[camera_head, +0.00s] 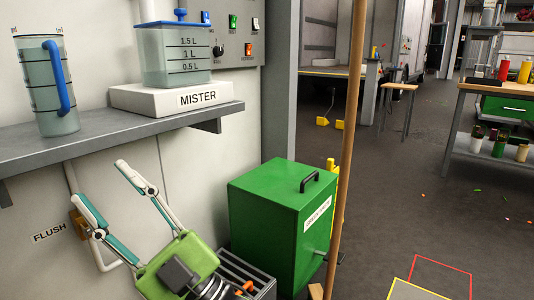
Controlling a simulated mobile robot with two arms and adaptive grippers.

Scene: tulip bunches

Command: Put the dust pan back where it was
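I cannot make out a dust pan in the head view. My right gripper (98,183) is at the lower left, in front of the wall and below the shelf. Its two white and teal fingers are spread wide and point up and left, with nothing between them. My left gripper is not in view. A long wooden pole (349,120) stands upright near the middle, and its lower end is cut off or hidden.
A green lidded box (265,222) stands right of my gripper, beside a grey slotted crate (240,268). A grey shelf (110,128) holds a jug (35,95) and the mister tank (160,55). Red floor outline (440,261) lies on open floor at right. A workbench (490,88) stands beyond.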

